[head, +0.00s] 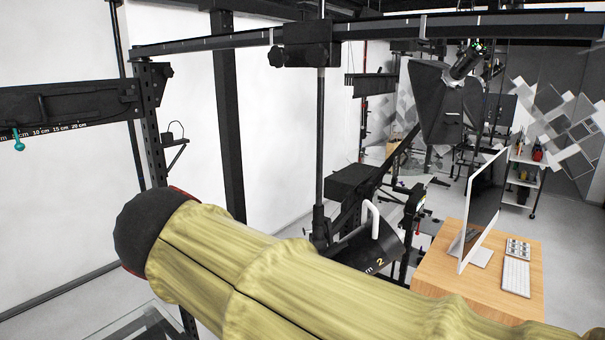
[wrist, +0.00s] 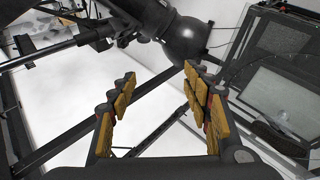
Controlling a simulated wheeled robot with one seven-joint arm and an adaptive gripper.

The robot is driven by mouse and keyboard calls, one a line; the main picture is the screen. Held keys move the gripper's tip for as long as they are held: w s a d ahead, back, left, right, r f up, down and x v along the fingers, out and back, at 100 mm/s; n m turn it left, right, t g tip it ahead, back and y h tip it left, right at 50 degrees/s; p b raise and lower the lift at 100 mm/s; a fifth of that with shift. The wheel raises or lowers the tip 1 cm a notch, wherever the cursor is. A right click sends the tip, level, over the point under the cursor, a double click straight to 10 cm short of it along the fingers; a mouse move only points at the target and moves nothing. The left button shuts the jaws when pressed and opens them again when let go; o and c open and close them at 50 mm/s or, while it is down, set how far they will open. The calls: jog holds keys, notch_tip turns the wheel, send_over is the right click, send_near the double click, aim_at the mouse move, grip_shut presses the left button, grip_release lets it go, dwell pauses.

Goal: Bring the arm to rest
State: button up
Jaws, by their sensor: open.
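My gripper (wrist: 158,95) shows in the wrist view with its two yellow-padded fingers spread apart. Nothing is between the fingers; pale floor and dark frame bars show beyond them. In the head view my arm, in a yellowish sleeve with a dark rounded end, crosses the lower part of the picture. My gripper cannot be made out in the head view.
In the head view a wooden desk (head: 450,270) with a monitor (head: 484,208) and a keyboard (head: 516,278) stands at the right. A dark upright post (head: 226,120) and an overhead rail (head: 400,27) stand beyond my arm. A dark round housing (wrist: 186,40) is near the fingertips in the wrist view.

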jog(key=s+d+f+m+g+b, duration=0.1)
jog(key=s+d+f+m+b, duration=0.3)
jog(key=d+f+b, duration=0.5)
jog(key=s+d+f+m+g+y+b, duration=0.1)
jog(key=s+d+f+m+b, duration=0.3)
jog(key=f, duration=1.9)
jog(key=s+d+f+m+g+y+b, duration=0.1)
jog(key=s+d+f+m+b, duration=0.4)
jog(key=s+d+f+b, duration=0.4)
jog(key=d+f+b, duration=0.5)
jog(key=f+b, duration=0.1)
jog(key=f, duration=0.1)
jog(key=shift+s+d+f, duration=0.15)
jog(key=shift+s+f, duration=0.05)
jog(key=shift+f, duration=0.2)
